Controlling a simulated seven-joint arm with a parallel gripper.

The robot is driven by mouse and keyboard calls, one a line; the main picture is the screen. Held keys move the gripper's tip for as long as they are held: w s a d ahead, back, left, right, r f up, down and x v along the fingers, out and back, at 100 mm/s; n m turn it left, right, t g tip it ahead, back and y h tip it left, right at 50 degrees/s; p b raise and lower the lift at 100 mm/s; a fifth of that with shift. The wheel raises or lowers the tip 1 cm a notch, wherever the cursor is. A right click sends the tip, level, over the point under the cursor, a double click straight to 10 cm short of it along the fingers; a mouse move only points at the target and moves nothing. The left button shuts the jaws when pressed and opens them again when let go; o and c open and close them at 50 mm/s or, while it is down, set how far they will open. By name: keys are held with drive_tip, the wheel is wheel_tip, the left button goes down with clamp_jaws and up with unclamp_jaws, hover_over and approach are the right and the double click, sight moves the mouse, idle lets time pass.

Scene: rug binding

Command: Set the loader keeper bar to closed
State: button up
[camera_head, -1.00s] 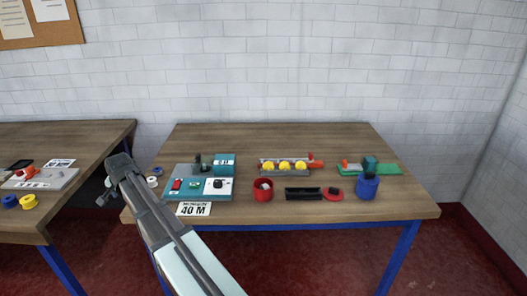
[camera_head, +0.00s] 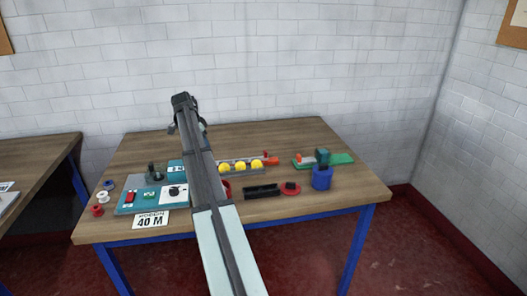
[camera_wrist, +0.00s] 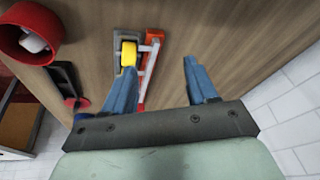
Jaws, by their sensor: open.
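The loader looks to be the grey rack (camera_head: 233,173) holding a row of yellow rolls (camera_head: 241,166), with a red part (camera_head: 270,160) at its right end. In the wrist view the rack (camera_wrist: 116,42) shows one yellow roll (camera_wrist: 128,54), with a red bar (camera_wrist: 152,40) and a pale bar (camera_wrist: 149,62) beside it. I cannot tell which bar is the keeper or its setting. My gripper (camera_wrist: 160,68) is open and empty, its blue fingers apart above the rack's red side. In the head view my arm hides the rack's left end.
A teal control panel (camera_head: 139,202) with a switch and knob stands left, behind a "40 M" card (camera_head: 151,220). A red cup (camera_wrist: 22,35), black tray (camera_head: 262,191), red disc (camera_head: 291,189), blue cup (camera_head: 322,179) and green board (camera_head: 340,158) are nearby. The table's right front is clear.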

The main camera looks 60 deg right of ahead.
sight(265, 151)
drive_tip(key=s+d+r+m+g, duration=0.1)
drive_tip(key=s+d+r+m, duration=0.1)
drive_tip(key=s+d, duration=0.55)
drive_tip(key=s+d+r+m+g, duration=0.25)
drive_tip(key=s+d, duration=0.35)
drive_tip(key=d, duration=0.3)
drive_tip(key=shift+t+y, duration=0.3)
drive_tip(key=shift+t, duration=0.05)
drive_tip(key=x, duration=1.3)
drive_tip(key=shift+f, duration=0.35)
drive_tip(key=shift+c, duration=0.2)
clamp_jaws()
